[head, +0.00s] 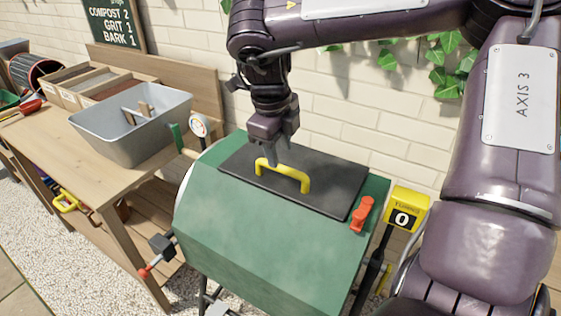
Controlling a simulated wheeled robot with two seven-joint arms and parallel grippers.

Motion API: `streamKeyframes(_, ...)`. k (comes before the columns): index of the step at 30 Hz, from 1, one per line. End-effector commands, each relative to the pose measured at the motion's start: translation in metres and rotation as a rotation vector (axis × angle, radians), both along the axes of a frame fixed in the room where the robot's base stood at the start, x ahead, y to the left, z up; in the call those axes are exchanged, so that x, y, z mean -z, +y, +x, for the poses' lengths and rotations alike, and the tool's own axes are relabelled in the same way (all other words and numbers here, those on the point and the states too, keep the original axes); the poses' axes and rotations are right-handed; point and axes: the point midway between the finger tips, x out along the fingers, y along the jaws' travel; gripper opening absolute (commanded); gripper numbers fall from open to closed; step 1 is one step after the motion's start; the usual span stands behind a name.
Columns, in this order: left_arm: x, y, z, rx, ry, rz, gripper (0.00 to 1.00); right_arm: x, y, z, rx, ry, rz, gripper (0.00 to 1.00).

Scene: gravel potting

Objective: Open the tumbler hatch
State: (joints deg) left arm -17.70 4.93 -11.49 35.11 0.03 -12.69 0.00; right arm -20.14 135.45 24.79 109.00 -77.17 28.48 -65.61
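The green tumbler (250,240) stands in the middle of the head view. Its dark hatch (325,197) lies flat and closed on the sloping top. A yellow handle (290,175) arches up from the hatch. A red-orange latch (362,214) sits at the hatch's right edge. My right gripper (273,155) points down at the left part of the handle, its fingertips overlapping the bar in the picture. I cannot tell whether the fingers are closed on it or touching it. My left gripper is out of view.
A wooden bench (75,150) on the left carries a grey tub (135,125) and a divided wooden box (85,82). A yellow counter (405,207) showing 0 stands right of the tumbler. A crank (160,250) sticks out at its left. A brick wall (345,110) is behind.

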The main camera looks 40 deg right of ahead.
Motion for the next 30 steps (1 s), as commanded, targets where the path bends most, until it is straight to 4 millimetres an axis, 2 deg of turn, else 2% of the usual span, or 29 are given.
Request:
streamKeyframes(1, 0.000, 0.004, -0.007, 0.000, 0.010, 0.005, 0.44, 0.010, -0.002, 0.000, 0.000, 0.004, 0.003, 0.39)
streamKeyframes(4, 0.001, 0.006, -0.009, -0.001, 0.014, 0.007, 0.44, 0.025, -0.005, 0.001, 0.002, 0.003, 0.002, 0.39)
streamKeyframes(9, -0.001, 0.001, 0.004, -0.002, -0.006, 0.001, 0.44, 0.041, -0.008, 0.002, 0.002, -0.001, 0.001, 0.39)
streamKeyframes(14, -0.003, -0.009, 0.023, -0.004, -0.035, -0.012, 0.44, 0.045, -0.009, 0.003, 0.002, -0.001, 0.000, 0.39)
streamKeyframes(19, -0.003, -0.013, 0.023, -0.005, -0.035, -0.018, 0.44, 0.045, -0.009, 0.003, 0.002, -0.002, 0.001, 0.39)
streamKeyframes(27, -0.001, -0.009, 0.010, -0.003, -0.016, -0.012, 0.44, 0.045, -0.009, 0.003, 0.002, -0.002, 0.001, 0.03)
streamKeyframes(28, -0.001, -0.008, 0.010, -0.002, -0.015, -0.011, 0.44, 0.045, -0.009, 0.003, 0.002, -0.002, 0.001, 0.00)
streamKeyframes(30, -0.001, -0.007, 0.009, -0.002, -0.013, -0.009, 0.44, 0.045, -0.009, 0.003, 0.002, -0.002, 0.001, 0.00)
